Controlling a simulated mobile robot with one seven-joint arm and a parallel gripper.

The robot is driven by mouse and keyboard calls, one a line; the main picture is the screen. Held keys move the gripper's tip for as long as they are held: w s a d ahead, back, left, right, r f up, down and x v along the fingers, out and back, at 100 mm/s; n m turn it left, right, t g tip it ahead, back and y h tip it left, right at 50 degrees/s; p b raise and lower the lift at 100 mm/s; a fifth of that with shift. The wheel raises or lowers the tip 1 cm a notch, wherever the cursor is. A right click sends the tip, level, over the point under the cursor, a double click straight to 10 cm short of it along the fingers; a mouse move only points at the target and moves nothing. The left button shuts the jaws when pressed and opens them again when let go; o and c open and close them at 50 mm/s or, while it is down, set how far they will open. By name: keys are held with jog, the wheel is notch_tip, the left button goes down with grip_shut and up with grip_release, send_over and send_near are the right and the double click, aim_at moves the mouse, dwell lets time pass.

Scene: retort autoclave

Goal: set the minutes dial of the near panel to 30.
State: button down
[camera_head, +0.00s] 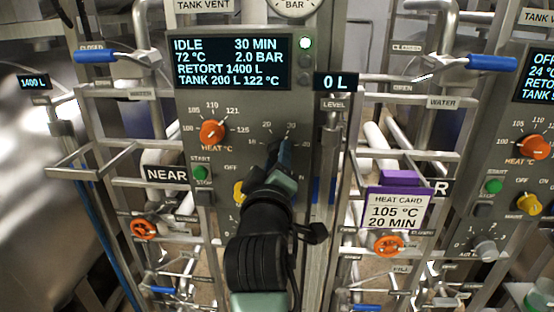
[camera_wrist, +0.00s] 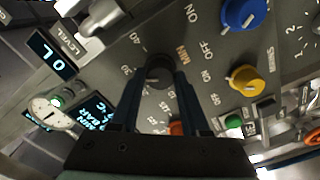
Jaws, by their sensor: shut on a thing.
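The near panel (camera_head: 255,120) has a display (camera_head: 233,62) reading IDLE, 30 MIN, 72 °C, 2.0 BAR, RETORT 1400 L, TANK 200 L 122 °C. Its dark minutes dial (camera_wrist: 158,70) shows between my fingers in the wrist view. My gripper (camera_wrist: 160,82) is shut on the minutes dial, a finger on each side. The dial's pointer cannot be made out.
The orange heat dial (camera_head: 212,132) and green start button (camera_head: 200,173) sit left of my gripper. A yellow knob (camera_wrist: 244,78) and blue knob (camera_wrist: 243,14) are close by. A purple holder (camera_head: 402,180) bears a heat card (camera_head: 396,212) reading 105 °C, 20 MIN. Pipes flank the panel.

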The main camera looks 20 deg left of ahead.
dwell(0.5)
jog(key=shift+c, duration=1.9)
grip_release()
jog(key=b+v, duration=0.4)
jog(key=v, duration=0.9)
jog(key=shift+r, duration=0.1)
jog(key=s+d+r+m+t+h, duration=0.1)
jog(key=s+d+r+m+t, duration=0.1)
jog(key=r, duration=0.5)
jog(key=s+d+r+m+t+h, duration=0.2)
jog(key=s+d+r+m+t, duration=0.1)
jog(key=d+r+m, duration=0.4)
jog(key=s+d+r+m+t+h, duration=0.2)
jog(key=d+r, duration=0.4)
jog(key=r, duration=0.3)
jog(key=s+m+t, duration=0.1)
jog(key=m+t, duration=0.1)
jog(key=shift+r+m+t, duration=0.15)
jog(key=shift+m+t, duration=0.25)
